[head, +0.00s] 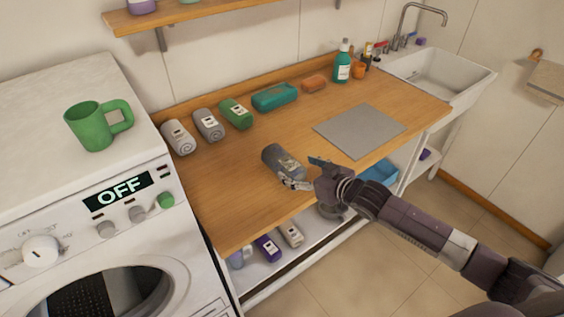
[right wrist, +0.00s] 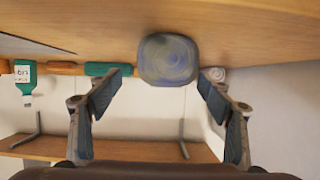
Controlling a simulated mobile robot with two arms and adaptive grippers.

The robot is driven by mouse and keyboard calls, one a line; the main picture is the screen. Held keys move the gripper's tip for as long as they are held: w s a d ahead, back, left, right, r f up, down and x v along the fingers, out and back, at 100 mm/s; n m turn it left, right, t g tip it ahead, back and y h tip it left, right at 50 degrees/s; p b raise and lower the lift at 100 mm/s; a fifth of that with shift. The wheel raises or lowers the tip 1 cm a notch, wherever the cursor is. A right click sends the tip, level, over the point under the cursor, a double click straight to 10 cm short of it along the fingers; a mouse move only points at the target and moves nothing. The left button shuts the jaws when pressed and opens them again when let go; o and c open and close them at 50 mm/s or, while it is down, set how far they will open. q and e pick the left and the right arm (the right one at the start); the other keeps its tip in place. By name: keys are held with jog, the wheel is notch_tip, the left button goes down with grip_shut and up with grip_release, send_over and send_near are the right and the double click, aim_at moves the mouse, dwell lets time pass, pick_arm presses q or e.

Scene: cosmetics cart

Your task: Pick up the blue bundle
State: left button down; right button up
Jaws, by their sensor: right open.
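The blue bundle (head: 281,158) is a rolled, blue-grey towel lying on the wooden counter near its front edge. My right gripper (head: 302,173) is at the bundle's near end, close to the counter. In the right wrist view the bundle (right wrist: 168,59) shows its spiral end between and just beyond the fingertips of my right gripper (right wrist: 162,87). The fingers stand apart, with a gap on each side of the roll. The nearer part of the bundle is partly hidden by the fingers in the head view. My left gripper is not in view.
Grey rolls (head: 178,137), a green roll (head: 236,114), a teal bundle (head: 275,97) and an orange item (head: 314,84) line the counter's back. A grey mat (head: 360,130) lies right. A washing machine (head: 60,190) with a green mug (head: 92,128) stands left. A shelf with items is below.

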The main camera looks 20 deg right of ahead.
aim_at(286, 164)
jog(key=shift+w+a+f+p, duration=0.1)
jog(key=shift+w+a+p, duration=0.3)
jog(key=shift+w, duration=0.25)
jog(key=shift+w+a+f+p, duration=0.1)
jog(key=shift+w+a+p, duration=0.2)
jog(key=shift+w+a, duration=0.25)
jog(key=x, duration=0.2)
jog(key=shift+w+f, duration=0.2)
jog(key=shift+f, duration=0.1)
jog(key=c, duration=0.6)
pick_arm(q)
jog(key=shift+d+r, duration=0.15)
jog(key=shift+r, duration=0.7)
pick_arm(e)
jog(key=shift+w, duration=0.1)
jog(key=c, duration=0.8)
